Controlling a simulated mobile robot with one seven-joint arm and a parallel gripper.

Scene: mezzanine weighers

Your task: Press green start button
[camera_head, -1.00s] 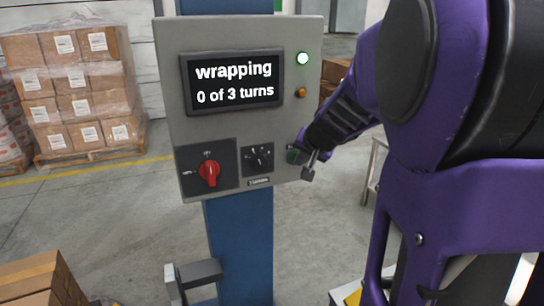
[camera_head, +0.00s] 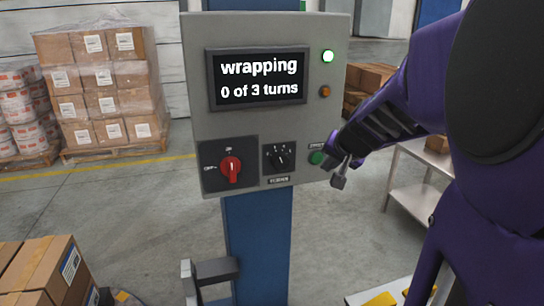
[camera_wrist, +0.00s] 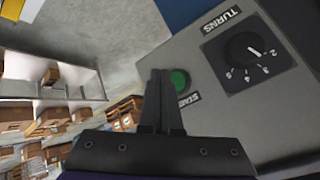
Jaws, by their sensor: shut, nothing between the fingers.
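The green start button (camera_head: 317,158) sits at the lower right of the grey control panel (camera_head: 196,110). In the wrist view the green button (camera_wrist: 179,82) shows beside my gripper's fingertips, with a label partly reading "START". My gripper (camera_head: 345,176) is shut and empty, just right of the button in the head view. In the wrist view my gripper (camera_wrist: 160,76) has its fingers together, overlapping the button's left side; I cannot tell whether they touch it. The panel's screen (camera_head: 260,78) reads "wrapping 0 of 3 turns". A green lamp (camera_head: 328,56) is lit.
A red switch (camera_head: 231,168) and a black turns dial (camera_head: 279,157) sit left of the button. A blue post (camera_head: 258,240) carries the panel. A metal table (camera_head: 420,190) stands at right. Wrapped boxes (camera_head: 100,85) stand at back left.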

